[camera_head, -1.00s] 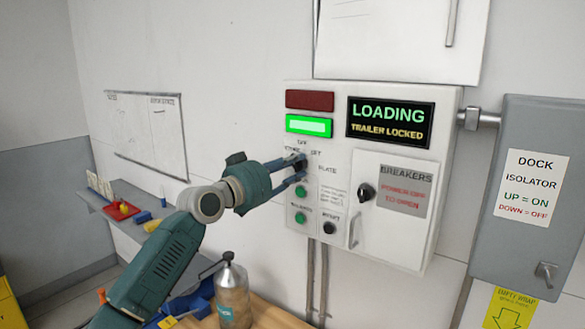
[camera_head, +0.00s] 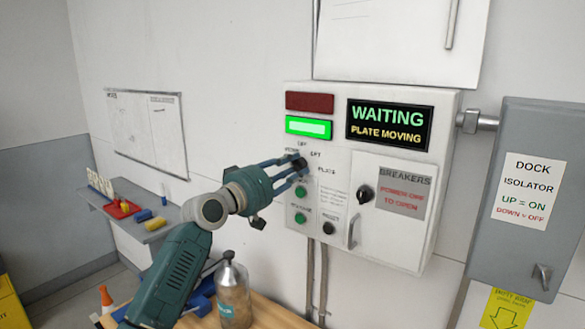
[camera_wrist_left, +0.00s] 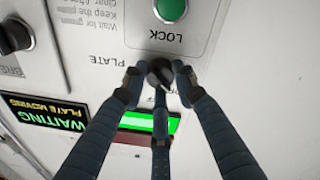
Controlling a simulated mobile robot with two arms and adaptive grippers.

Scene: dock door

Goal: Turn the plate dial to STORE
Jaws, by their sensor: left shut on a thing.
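The plate dial (camera_head: 299,163) is a small black knob on the white control box (camera_head: 445,130), below the lit green lamp (camera_head: 310,126). My left gripper (camera_head: 294,165) is shut on it. In the left wrist view the dial (camera_wrist_left: 158,72) sits between the fingertips (camera_wrist_left: 160,78), which hide part of it and most of its position labels. I cannot read which label it points to. The display (camera_head: 389,124) reads WAITING, PLATE MOVING. My right gripper is not in view.
A bottle (camera_head: 233,295) stands on the bench below my arm.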

